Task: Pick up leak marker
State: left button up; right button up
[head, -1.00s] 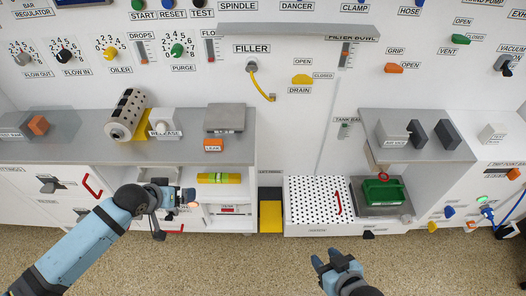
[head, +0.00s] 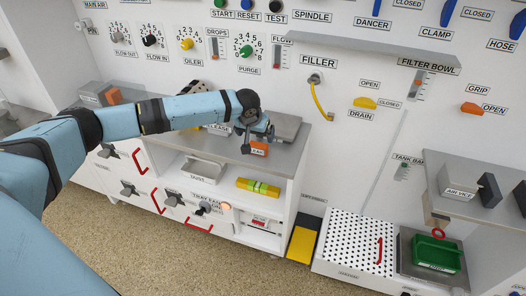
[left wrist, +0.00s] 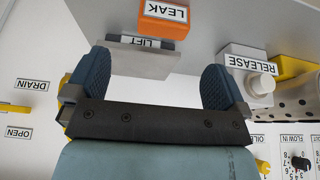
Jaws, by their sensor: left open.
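The leak marker is an orange block (head: 259,148) with a white label, at the front edge of the grey upper shelf. In the left wrist view the orange block (left wrist: 165,18) reads LEAK upside down, beyond my fingertips. My left gripper (head: 257,130) is just above and behind the marker in the head view and hides part of its top. In the left wrist view my left gripper (left wrist: 155,78) is open, its blue fingers apart and the orange block not between them. My right gripper is not in view.
A grey block (head: 285,126) stands behind the marker; a plate labelled LIFT (left wrist: 140,56) shows between my fingers. A RELEASE block with a white knob (left wrist: 262,85) is beside my finger. Below the shelf are a yellow level (head: 258,187) and a white dust tray (head: 203,171).

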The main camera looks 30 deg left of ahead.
aim_at(258, 144)
pick_arm(q)
jog(key=x, duration=0.3)
jog(key=shift+w+f, duration=0.15)
jog(key=shift+f, duration=0.2)
jog(key=shift+a+b+x, duration=0.15)
jog(key=shift+b+x, duration=0.25)
jog(key=shift+x, duration=0.95)
jog(key=shift+a+b+x, duration=0.15)
jog(key=shift+b+x, duration=0.2)
jog(key=shift+x, duration=1.05)
jog(key=shift+w+r, duration=0.15)
jog(key=shift+c, duration=0.2)
jog(key=c, duration=0.9)
